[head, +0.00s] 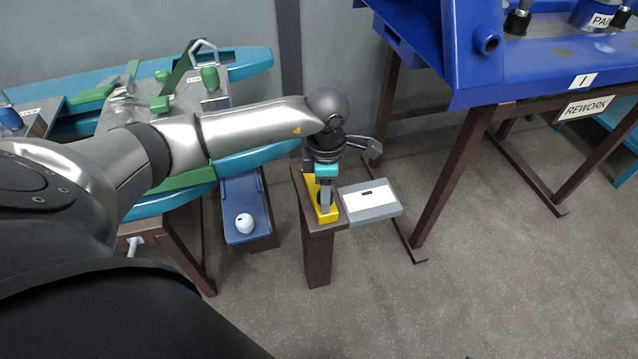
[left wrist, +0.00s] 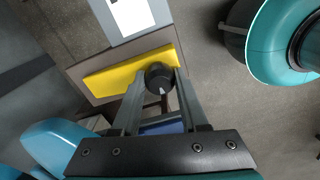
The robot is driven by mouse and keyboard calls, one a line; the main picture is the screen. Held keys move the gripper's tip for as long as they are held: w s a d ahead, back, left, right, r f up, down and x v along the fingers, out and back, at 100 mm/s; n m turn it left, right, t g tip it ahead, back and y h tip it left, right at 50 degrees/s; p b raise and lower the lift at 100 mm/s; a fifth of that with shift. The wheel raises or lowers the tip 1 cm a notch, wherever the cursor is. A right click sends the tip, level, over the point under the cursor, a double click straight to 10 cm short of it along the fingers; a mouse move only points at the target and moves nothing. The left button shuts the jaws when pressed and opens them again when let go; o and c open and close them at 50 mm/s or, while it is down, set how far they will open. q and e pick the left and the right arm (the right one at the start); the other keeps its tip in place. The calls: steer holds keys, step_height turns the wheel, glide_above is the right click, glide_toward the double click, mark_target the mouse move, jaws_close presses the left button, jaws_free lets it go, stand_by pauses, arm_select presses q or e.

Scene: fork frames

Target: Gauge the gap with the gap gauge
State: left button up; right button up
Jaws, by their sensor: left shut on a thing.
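My left gripper (head: 325,200) reaches down over a small brown stand (head: 308,215), and it also shows in the left wrist view (left wrist: 160,88). Its fingers are shut on a dark piece with a round black knob (left wrist: 159,75), which seems to be the gap gauge. The piece is at a yellow holder (head: 331,213) on the stand, seen as a yellow block (left wrist: 125,70) in the left wrist view. The gauge's lower part is hidden, so I cannot tell whether it still touches the holder. My right gripper is not in view.
A grey box (head: 385,212) with a white top patch stands right of the stand. A blue tray (head: 236,190) with a small white object (head: 244,223) is to the left. Green clamps (head: 210,78) sit on the teal bench. A blue rework station (head: 470,75) stands right.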

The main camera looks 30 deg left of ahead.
arm_select(q)
jaws_close()
steer(key=shift+a, duration=0.1)
steer(key=shift+w+a+b, duration=1)
steer(key=shift+w+a, duration=0.3)
steer(key=shift+a, duration=0.2)
steer(key=shift+w+a+b, duration=1.05)
steer(key=shift+w+a, duration=0.25)
steer(key=shift+a, duration=0.2)
steer(key=o, duration=0.7)
jaws_free()
